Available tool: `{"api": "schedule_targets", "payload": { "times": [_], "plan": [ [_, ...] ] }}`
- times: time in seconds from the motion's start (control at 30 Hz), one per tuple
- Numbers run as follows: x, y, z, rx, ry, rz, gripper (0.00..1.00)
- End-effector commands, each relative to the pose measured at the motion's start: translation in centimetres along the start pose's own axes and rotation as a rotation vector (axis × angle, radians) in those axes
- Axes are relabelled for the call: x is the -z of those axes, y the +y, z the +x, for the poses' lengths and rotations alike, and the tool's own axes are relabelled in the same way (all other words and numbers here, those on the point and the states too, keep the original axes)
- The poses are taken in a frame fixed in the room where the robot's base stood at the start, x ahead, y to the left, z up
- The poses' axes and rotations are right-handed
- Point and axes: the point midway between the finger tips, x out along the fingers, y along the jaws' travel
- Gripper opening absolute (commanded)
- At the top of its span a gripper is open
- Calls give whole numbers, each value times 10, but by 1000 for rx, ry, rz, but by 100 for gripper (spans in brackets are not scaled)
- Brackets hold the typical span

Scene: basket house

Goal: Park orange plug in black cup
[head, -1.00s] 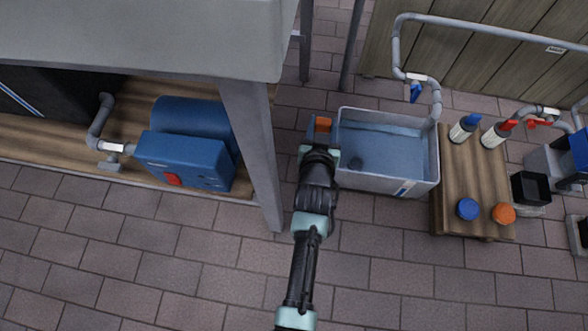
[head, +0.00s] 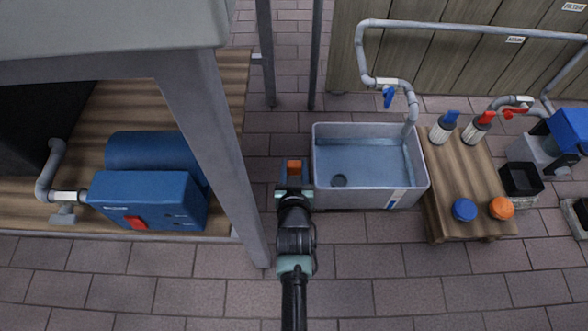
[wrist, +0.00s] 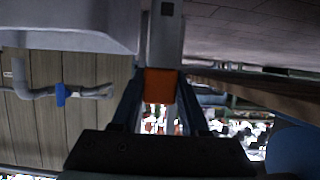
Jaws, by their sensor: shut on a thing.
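The orange plug (head: 294,167) is a small orange block between the fingers of my gripper (head: 294,174). It also shows in the wrist view (wrist: 160,85), clasped between the two dark fingers. My gripper is shut on it, held just left of the basin in the head view. The plug's lower part is hidden. The black cup (head: 521,179) is a square, open-topped black container at the far right, beyond the wooden table. It stands well apart from my gripper, and its inside looks dark.
A grey basin (head: 418,176) with a dark drain spot lies between my gripper and the wooden table (head: 455,183). The table holds bottles, a blue cap (head: 464,209) and an orange cap (head: 501,208). A grey post (head: 215,150) stands close on the left. Paving in front is clear.

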Motion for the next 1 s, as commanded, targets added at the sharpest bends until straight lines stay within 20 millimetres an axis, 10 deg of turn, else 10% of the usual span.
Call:
{"api": "schedule_targets", "payload": {
  "times": [0.4,0.43,0.57,1.0],
  "plan": [
    [-5,0,3,1,3,0,0],
    [-5,0,2,1,2,0,48],
    [-4,0,2,1,1,0,71],
    [6,0,-2,0,2,0,74]
  ]
}}
